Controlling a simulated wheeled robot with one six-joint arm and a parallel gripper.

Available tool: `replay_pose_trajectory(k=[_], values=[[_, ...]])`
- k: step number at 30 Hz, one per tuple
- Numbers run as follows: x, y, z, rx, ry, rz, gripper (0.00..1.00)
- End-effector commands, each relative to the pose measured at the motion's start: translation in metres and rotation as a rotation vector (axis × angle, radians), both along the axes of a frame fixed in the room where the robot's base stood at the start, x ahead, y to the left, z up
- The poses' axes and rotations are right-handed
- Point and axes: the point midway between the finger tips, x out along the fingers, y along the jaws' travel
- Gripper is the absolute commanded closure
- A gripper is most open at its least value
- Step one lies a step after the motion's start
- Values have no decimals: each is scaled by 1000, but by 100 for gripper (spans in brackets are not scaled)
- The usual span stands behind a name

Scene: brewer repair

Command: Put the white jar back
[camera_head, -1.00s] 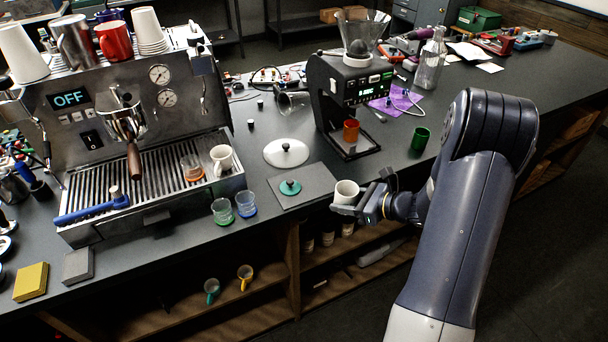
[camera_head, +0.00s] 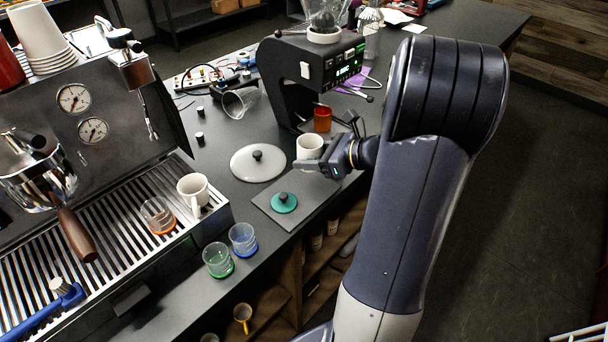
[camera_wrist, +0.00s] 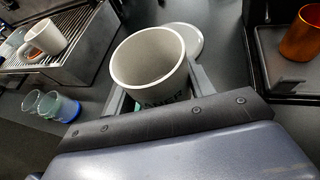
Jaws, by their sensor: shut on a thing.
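The white jar (camera_head: 309,147) is a small off-white open-topped cylinder. My gripper (camera_head: 308,165) is shut on it and holds it upright above the counter, near the back right corner of the grey mat. In the wrist view the jar (camera_wrist: 150,62) sits between the two fingers, its mouth facing up and dark lettering low on its side. Its inside looks empty. A white round lid with a black knob (camera_head: 258,162) lies on the counter left of the jar. A teal lid with a black knob (camera_head: 284,202) lies on the grey mat (camera_head: 309,200).
The black grinder (camera_head: 306,80) stands behind the jar, with an orange cup (camera_head: 322,119) on its base. The espresso machine's drip tray (camera_head: 110,235) at left holds a white mug (camera_head: 194,193) and an orange-based glass (camera_head: 158,215). Green-based (camera_head: 217,260) and blue-based (camera_head: 243,240) glasses stand near the counter edge.

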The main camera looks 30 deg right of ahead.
Motion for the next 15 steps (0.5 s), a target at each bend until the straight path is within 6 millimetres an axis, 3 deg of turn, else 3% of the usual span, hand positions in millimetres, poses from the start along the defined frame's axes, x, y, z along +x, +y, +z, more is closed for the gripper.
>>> replay_pose_trajectory(k=[15], values=[[0, 1, -58, 1, 1, 1, 76]])
